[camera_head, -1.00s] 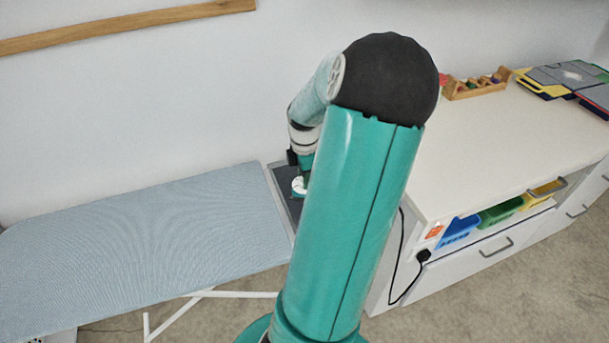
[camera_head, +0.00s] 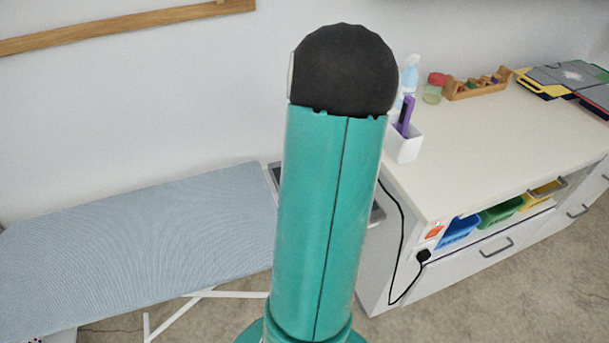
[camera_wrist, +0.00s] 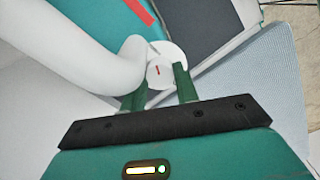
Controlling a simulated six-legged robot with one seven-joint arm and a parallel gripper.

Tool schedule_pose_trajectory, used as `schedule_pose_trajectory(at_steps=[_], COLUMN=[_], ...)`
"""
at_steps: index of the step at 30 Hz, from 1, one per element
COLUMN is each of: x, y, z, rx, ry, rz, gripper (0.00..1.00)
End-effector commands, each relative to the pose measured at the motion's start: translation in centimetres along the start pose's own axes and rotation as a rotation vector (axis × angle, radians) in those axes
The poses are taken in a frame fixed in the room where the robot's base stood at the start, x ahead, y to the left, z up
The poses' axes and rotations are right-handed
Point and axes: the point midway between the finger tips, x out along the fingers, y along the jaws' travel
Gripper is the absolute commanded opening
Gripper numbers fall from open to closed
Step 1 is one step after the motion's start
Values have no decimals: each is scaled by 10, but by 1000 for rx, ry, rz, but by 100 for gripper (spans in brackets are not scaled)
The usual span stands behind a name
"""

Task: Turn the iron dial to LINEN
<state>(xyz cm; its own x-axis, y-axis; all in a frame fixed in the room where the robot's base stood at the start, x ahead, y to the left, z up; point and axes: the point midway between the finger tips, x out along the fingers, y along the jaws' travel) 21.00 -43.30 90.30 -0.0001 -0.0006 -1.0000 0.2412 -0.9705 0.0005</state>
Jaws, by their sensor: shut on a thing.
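The iron's round white dial (camera_wrist: 169,55) shows in the wrist view, with a short red mark on its face. My gripper (camera_wrist: 160,83) has its dark green fingers on both sides of the dial, shut on it. The iron's thick white handle (camera_wrist: 85,60) curves in from the left and ends beside the dial, partly hiding the left finger. The dial's lettering is too small to read, so I cannot tell which setting the mark faces. In the head view my arm hides the iron and my gripper.
A blue ironing board (camera_head: 150,235) lies at the left, with a dark rest plate (camera_head: 273,176) at its right end. A white counter (camera_head: 480,150) stands at the right, bearing a white cup (camera_head: 404,148), a red-lidded jar (camera_head: 433,90) and a wooden rack (camera_head: 475,88). A black cord (camera_head: 402,225) hangs at its side.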

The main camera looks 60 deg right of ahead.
Motion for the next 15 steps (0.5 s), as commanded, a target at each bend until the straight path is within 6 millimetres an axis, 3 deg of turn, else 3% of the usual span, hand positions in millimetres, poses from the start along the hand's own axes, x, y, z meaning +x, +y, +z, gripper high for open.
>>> schedule_pose_trajectory(at_steps=[7,8,10,15], x=[0,0,0,0], y=[0,0,0,0], z=[0,0,0,0], rx=[1,0,0,-1], ry=[1,1,1,0], rz=[1,1,1,0], gripper=[7,36,50,53])
